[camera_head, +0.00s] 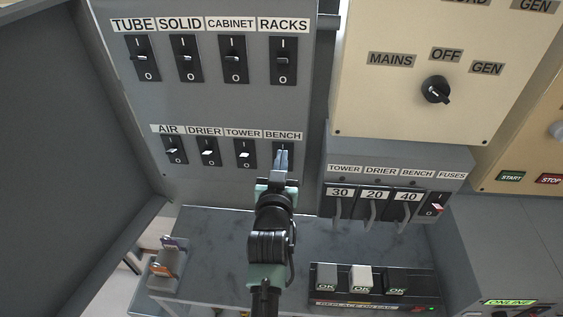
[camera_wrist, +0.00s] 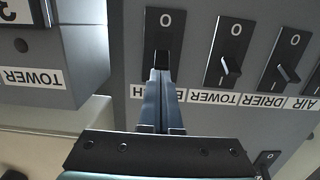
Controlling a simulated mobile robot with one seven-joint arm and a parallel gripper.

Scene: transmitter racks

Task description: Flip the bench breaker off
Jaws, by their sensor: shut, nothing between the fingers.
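The bench breaker (camera_head: 289,146) is a black plate at the right end of the lower breaker row, under its BENCH label (camera_head: 283,135). In the wrist view the picture is upside down, and the breaker (camera_wrist: 165,30) shows its O mark at the top. My gripper (camera_head: 281,154) is shut, with its narrow fingers in front of this breaker. In the wrist view the fingertips (camera_wrist: 162,72) lie over the plate's middle, at a dark slot or lever. The fingers hide most of the lever, so its position and any contact cannot be told.
The tower breaker (camera_head: 245,153) is close on the left, with drier and air breakers beyond. A second row hangs above. A grey fuse box (camera_head: 393,172) juts out on the right. A bench top (camera_head: 215,232) lies below, with a fuse holder (camera_head: 370,285).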

